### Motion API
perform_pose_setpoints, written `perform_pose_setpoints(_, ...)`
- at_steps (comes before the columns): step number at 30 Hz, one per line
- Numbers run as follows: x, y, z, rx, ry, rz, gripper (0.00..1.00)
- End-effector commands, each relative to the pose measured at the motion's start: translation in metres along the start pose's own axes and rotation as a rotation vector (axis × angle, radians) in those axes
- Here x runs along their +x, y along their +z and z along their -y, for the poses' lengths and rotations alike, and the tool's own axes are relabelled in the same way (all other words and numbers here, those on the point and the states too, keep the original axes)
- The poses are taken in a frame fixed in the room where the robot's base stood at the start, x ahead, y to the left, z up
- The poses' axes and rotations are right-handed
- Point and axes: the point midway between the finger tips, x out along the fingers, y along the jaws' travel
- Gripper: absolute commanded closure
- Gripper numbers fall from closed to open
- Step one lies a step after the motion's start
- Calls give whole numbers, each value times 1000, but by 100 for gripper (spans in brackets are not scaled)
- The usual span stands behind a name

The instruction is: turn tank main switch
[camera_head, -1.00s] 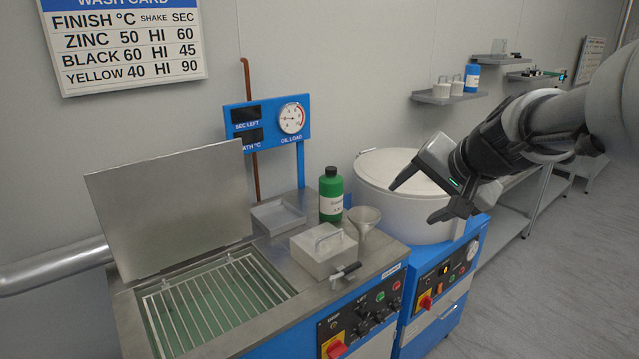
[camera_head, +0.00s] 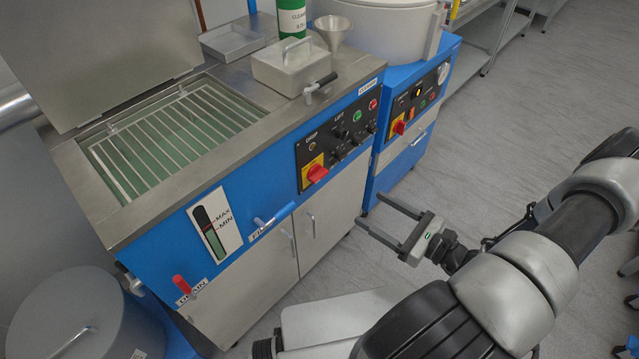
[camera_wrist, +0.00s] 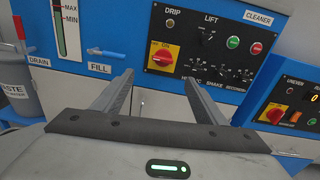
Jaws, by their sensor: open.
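The tank main switch is a red rotary knob (camera_head: 316,173) on a yellow plate, on the black control panel (camera_head: 338,135) of the blue cleaner tank (camera_head: 146,225). In the wrist view the red switch (camera_wrist: 162,58) is upper centre, with "ON" lettered above it. My gripper (camera_head: 372,211) is open and empty, in front of the tank, to the right of and below the switch in the head view. In the wrist view its two fingers (camera_wrist: 158,80) point toward the panel, the switch lying beyond and between their tips. Nothing touches the switch.
A second blue machine (camera_head: 405,125) with its own red switch (camera_head: 399,127) stands to the right. Blue fill handle (camera_head: 274,214) and red drain handle (camera_head: 184,287) stick out of the tank front. A grey waste drum (camera_head: 75,320) stands lower left.

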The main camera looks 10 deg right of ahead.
Motion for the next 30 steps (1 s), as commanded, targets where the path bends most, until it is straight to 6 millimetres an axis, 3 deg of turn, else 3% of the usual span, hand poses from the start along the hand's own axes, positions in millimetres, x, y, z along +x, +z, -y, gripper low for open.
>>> perform_pose_setpoints(4,0,-8,0,43,-55,36,34)
perform_pose_setpoints(8,13,-7,0,44,-55,39,34)
perform_pose_setpoints(24,126,-5,5,43,-50,37,34)
perform_pose_setpoints(30,158,-4,7,43,-51,36,34)
